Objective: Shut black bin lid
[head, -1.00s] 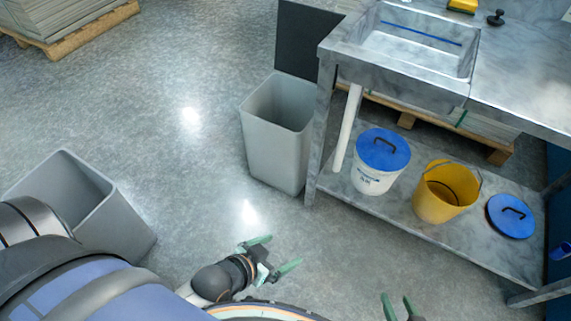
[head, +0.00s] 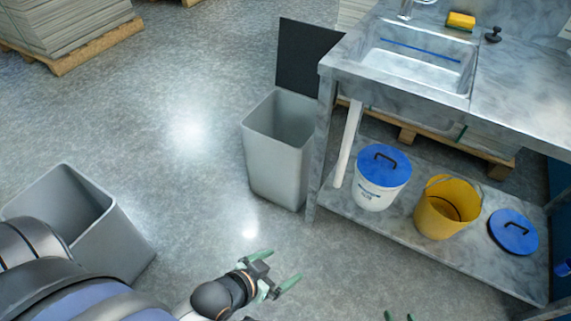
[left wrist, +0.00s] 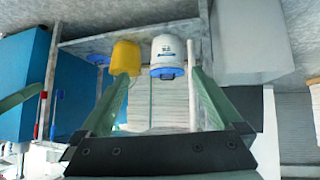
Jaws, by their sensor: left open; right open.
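The black lid (head: 307,58) stands open and upright at the back of the grey bin (head: 270,165), beside the sink table. The bin's mouth is uncovered. The bin also appears, upside down, at the upper right of the left wrist view (left wrist: 250,42). My left gripper (head: 284,266) is open and empty, in front of the bin and apart from it. Its two green fingers also show in the left wrist view (left wrist: 160,78), with nothing between them. My right gripper (head: 399,316) shows only its open fingertips at the bottom edge.
A second grey bin (head: 120,240), open, stands at the left. The sink table (head: 325,85) stands right of the lidded bin. Its lower shelf (head: 395,222) holds a white bucket (head: 376,192), a yellow bucket (head: 440,215) and a blue lid (head: 513,232). The floor left of the bin is clear.

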